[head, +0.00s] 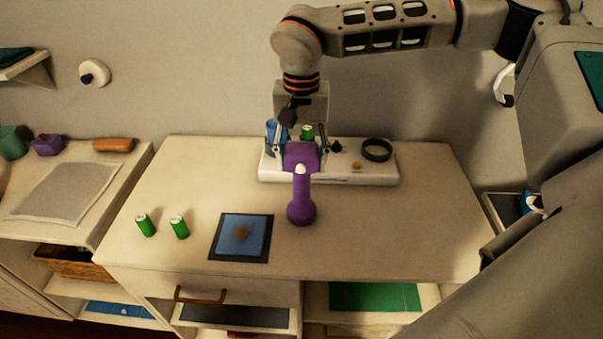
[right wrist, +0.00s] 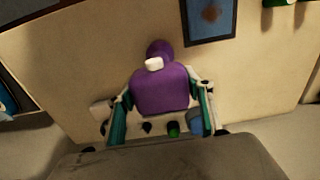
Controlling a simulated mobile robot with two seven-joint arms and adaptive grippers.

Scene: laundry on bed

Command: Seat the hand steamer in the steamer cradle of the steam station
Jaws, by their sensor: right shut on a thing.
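The purple hand steamer (head: 302,193) is in front of the steam station, its rounded handle end toward the front edge of the worktop. My right gripper (head: 299,142) is shut on the steamer's broad body. In the right wrist view, my right gripper's teal fingers (right wrist: 161,103) flank the purple steamer body (right wrist: 160,88), which has a white part on top. The white steam station (head: 345,179) stands at the back of the worktop, with a black ring (head: 377,150) at its right. The gripper and steamer hide its left part, and I cannot tell the cradle apart. My left gripper is out of view.
Two green cylinders (head: 146,225) and a blue dark-edged mat (head: 240,237) with a brown stain lie at the front left. Another green cylinder (head: 307,131) and a blue item (head: 277,132) are at the station. The worktop's right side is clear.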

